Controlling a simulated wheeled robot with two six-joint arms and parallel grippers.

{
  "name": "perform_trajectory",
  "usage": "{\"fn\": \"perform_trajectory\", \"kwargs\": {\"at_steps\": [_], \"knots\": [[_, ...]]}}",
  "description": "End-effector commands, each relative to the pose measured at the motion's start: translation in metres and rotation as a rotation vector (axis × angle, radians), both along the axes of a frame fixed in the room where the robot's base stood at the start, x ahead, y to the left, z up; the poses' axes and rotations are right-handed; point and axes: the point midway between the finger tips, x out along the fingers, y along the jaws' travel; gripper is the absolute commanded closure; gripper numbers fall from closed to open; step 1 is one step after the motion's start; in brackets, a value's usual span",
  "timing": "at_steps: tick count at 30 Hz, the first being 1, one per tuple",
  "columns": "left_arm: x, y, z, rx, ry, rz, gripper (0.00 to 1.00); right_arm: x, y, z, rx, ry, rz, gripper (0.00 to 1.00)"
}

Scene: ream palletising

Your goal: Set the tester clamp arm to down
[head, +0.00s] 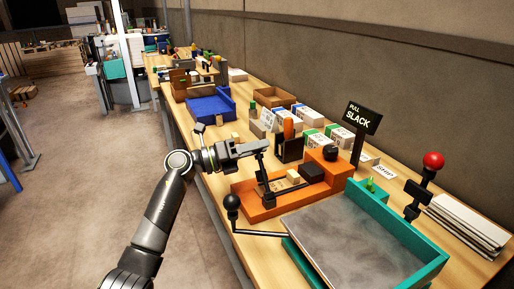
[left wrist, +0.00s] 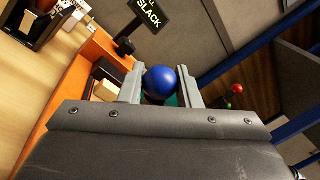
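The tester is an orange base (head: 262,211) on the bench with a pale block (head: 293,176) and a black block on it. Its dark clamp arm (head: 264,177) stands raised, steeply tilted, with its upper end at my left gripper (head: 263,147). In the left wrist view a blue ball knob (left wrist: 160,82) fills the gap between the finger tips, and the fingers appear shut on it. The fingers hide this knob in the head view. The orange base (left wrist: 62,93) and pale block (left wrist: 105,91) also show in the wrist view. My right gripper is not in view.
A teal tray (head: 421,248) with a grey plate and a black-knobbed crank (head: 233,202) stands in front of the tester. A sign reading "PULL SLACK" (head: 361,117) stands behind it. A red-knobbed lever (head: 433,161), a blue tray (head: 211,107) and small boxes are nearby.

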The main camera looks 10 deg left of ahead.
Motion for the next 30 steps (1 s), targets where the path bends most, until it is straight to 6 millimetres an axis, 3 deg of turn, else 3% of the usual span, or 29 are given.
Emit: {"fn": "perform_trajectory", "kwargs": {"at_steps": [1, 4, 13, 17, 30], "knots": [[0.000, 0.000, 0.000, 0.001, -0.001, 0.001, 0.64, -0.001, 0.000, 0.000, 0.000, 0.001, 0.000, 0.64], [0.000, 0.000, 0.000, 0.000, -0.001, 0.000, 0.50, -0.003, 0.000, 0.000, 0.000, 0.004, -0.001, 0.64], [0.000, 0.001, 0.000, 0.001, -0.001, 0.001, 0.50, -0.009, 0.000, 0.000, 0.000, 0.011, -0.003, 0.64], [-0.005, 0.012, -0.003, 0.003, -0.001, 0.002, 0.50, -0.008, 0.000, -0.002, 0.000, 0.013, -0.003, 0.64], [-0.045, 0.101, -0.016, 0.006, 0.001, 0.004, 0.50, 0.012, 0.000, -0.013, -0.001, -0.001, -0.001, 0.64]]}}
